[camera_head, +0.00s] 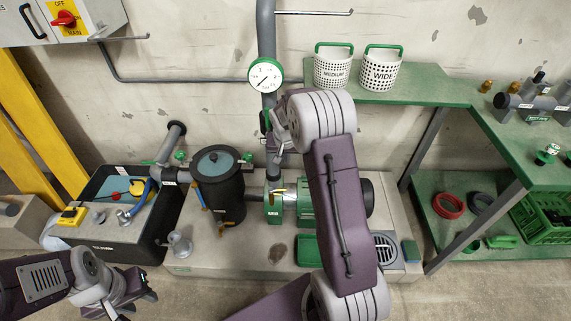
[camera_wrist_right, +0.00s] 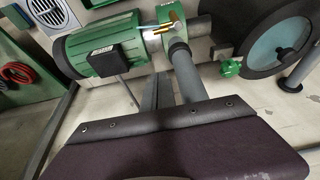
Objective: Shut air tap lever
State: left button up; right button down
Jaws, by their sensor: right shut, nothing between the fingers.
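A small brass fitting with a thin yellow bar (camera_head: 279,191) sits on top of the green pump by the vertical pipe. It also shows in the right wrist view as a brass piece with blue and yellow bars (camera_wrist_right: 165,24); I cannot tell for sure that it is the air tap lever. My right gripper (camera_head: 279,128) is shut and empty beside the vertical pipe, above the pump and apart from the brass fitting. My left gripper (camera_head: 130,290) is low at the front left, away from the pump; its fingertips are unclear.
A pressure gauge (camera_head: 265,75) is on the vertical pipe (camera_head: 266,30). A black tank (camera_head: 220,190) stands left of the pump (camera_head: 303,203), with a black tray (camera_head: 95,250) further left. A green shelf (camera_head: 425,92) with baskets is at the right. My right arm hides part of the pump.

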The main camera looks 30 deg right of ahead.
aim_at(278, 190)
notch_tip(278, 190, down, 16)
jog(key=w+b, duration=0.1)
jog(key=b, duration=0.6)
jog(key=shift+w+d, duration=0.2)
jog(key=shift+d, duration=0.2)
jog(key=shift+r, duration=0.15)
jog(key=shift+b, duration=0.3)
jog(key=shift+s+a+m+b, duration=0.1)
jog(key=shift+s+m+b, duration=0.1)
jog(key=shift+m+b, duration=0.15)
